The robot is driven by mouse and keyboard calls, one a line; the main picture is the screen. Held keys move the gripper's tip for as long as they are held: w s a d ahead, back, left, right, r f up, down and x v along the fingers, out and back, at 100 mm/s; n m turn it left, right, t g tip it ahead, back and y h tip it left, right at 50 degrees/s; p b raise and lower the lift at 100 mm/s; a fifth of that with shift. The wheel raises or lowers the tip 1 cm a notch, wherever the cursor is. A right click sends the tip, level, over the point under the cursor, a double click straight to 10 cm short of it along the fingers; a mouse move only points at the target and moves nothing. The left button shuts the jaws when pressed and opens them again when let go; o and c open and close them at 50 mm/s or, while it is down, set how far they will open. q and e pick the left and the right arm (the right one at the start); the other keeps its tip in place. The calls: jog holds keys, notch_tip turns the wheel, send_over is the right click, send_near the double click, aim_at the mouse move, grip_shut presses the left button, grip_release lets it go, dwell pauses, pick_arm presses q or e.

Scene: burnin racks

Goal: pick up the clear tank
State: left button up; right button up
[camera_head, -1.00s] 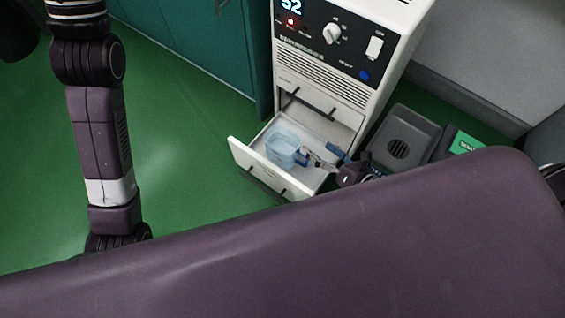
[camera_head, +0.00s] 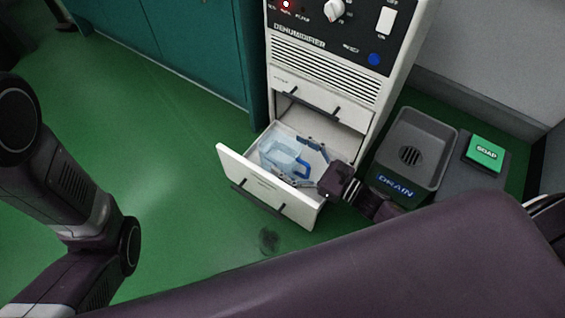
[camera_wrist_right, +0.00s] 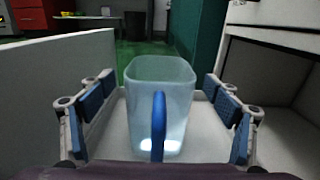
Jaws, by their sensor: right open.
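The clear tank (camera_head: 275,155) stands in the open drawer (camera_head: 262,184) of the white dehumidifier (camera_head: 325,70). It is pale, see-through, and has a blue handle. In the right wrist view the tank (camera_wrist_right: 175,90) is upright and its handle (camera_wrist_right: 158,125) faces my right gripper (camera_wrist_right: 160,105). The open fingers stand to the left and right of the tank and handle, with gaps on both sides. In the head view my right gripper (camera_head: 310,162) reaches into the drawer from the right. My left arm shows at the left, but its gripper is outside the view.
A grey drain basin (camera_head: 432,135) stands on the floor right of the dehumidifier, with a green soap box (camera_head: 484,152) beside it. Teal cabinets (camera_head: 170,45) stand behind at left. The green floor (camera_head: 170,170) left of the drawer is clear.

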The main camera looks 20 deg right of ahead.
jog(key=shift+b+x, duration=0.3)
jog(key=shift+x, duration=1)
jog(key=shift+f, duration=0.1)
jog(key=c, duration=2.2)
